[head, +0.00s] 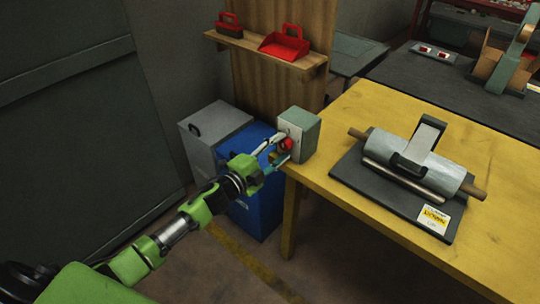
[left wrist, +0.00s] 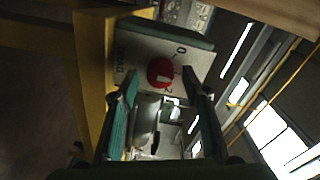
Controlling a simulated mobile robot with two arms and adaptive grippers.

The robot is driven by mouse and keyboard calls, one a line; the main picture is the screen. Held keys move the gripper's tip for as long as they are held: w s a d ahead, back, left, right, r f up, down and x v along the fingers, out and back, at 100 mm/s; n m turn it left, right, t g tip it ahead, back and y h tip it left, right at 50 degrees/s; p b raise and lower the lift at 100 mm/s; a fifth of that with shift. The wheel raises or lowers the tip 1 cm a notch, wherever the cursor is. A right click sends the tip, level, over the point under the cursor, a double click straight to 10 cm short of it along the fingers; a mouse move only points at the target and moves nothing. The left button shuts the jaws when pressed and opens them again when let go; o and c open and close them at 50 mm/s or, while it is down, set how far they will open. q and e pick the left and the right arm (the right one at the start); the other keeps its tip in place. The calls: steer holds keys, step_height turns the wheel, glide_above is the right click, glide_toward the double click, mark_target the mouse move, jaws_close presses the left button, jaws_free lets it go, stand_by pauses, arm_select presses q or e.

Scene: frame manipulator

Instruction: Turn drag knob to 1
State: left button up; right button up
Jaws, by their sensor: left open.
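The drag knob is a round red knob (head: 286,145) on the front of a small grey-green box (head: 307,133) at the yellow table's near left corner. In the left wrist view the knob (left wrist: 160,73) sits on a pale panel (left wrist: 140,50) with DRAG lettering, a 0 mark and what looks like a 2. A 1 mark cannot be made out. A white mark shows on the knob. My left gripper (head: 272,150) is open at the box front. Its fingertips (left wrist: 160,80) appear on either side of the knob; contact cannot be told. My right gripper is not in view.
The yellow table (head: 380,110) carries a roller device (head: 415,165) on a dark mat. A blue bin (head: 255,205) and a grey bin (head: 205,130) stand below and left of the box.

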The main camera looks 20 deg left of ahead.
arm_select(q)
steer(key=v, duration=1.1)
steer(key=shift+s, duration=0.35)
steer(key=s+a+f+n+g+y, duration=0.1)
steer(key=s+a+f+n+y, duration=0.15)
steer(key=f, duration=0.65)
steer(key=s+a+f+n+g+y, duration=0.1)
steer(key=a+f+n+g+y, duration=0.2)
steer(key=f, duration=0.6)
steer(key=s+a+f+n+g, duration=0.1)
steer(key=s+f+n, duration=0.1)
steer(key=s+f, duration=0.45)
steer(key=s+a+f+n+g, duration=0.1)
steer(key=s+f+n, duration=0.2)
steer(key=f, duration=0.7)
steer(key=s+d+f+n+g, duration=0.2)
steer(key=s+f, duration=0.4)
steer(key=s, duration=0.5)
steer(key=s+d+f+n+g, duration=0.2)
steer(key=s+d+f+g, duration=0.2)
steer(key=s+f, duration=0.3)
steer(key=s+d+f+n+g, duration=0.2)
steer(key=s+f, duration=0.4)
steer(key=s, duration=1)
steer(key=shift+s+d+f+g+y, duration=0.3)
steer(key=shift+d+g+y, duration=0.15)
steer(key=shift+g, duration=0.25)
